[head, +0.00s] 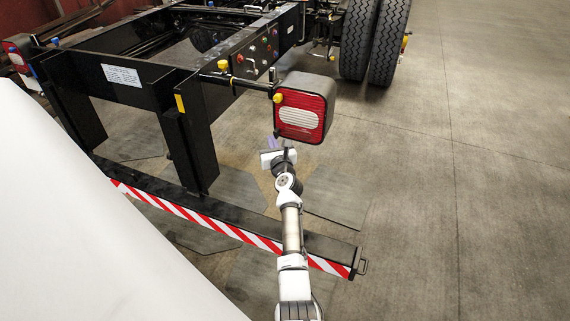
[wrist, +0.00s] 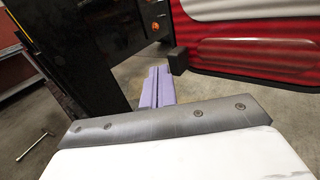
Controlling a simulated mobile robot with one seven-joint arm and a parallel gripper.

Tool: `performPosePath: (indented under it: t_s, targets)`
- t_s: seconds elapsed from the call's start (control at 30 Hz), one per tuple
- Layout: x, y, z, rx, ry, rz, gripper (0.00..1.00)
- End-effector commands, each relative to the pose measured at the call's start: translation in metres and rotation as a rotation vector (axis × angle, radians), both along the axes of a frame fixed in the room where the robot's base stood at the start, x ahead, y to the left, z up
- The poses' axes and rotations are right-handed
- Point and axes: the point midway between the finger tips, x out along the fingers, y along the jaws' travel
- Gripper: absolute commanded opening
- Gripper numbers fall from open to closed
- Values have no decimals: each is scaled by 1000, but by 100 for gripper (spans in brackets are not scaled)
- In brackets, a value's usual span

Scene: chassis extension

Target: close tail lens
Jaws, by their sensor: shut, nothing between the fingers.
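The tail lens (head: 300,116) is red with a pale centre panel, on a dark housing (head: 309,84) at the end of a bar from the chassis. I cannot tell whether a gap stands between lens and housing. My gripper (head: 275,144) is just below the lens in the head view, small and partly hidden by my arm. In the wrist view, the lens (wrist: 265,50) fills the upper right, and my purple gripper fingers (wrist: 157,85) are together and empty, left of its edge. A small dark block (wrist: 177,60) sits at the lens's left edge, close to the fingertips; contact is unclear.
The black chassis frame (head: 140,90) stands to the left. A low bumper beam with red-white stripes (head: 215,224) runs below the lens. Large tyres (head: 375,40) are behind. The concrete floor (head: 480,180) to the right is clear.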

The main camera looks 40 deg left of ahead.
Motion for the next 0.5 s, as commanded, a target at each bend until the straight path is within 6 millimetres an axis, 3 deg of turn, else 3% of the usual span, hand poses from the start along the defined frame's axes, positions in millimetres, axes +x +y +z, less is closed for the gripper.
performPosePath:
  t_s: [0.5]
  targets:
    - [7,7,1,0,-1,0,0]
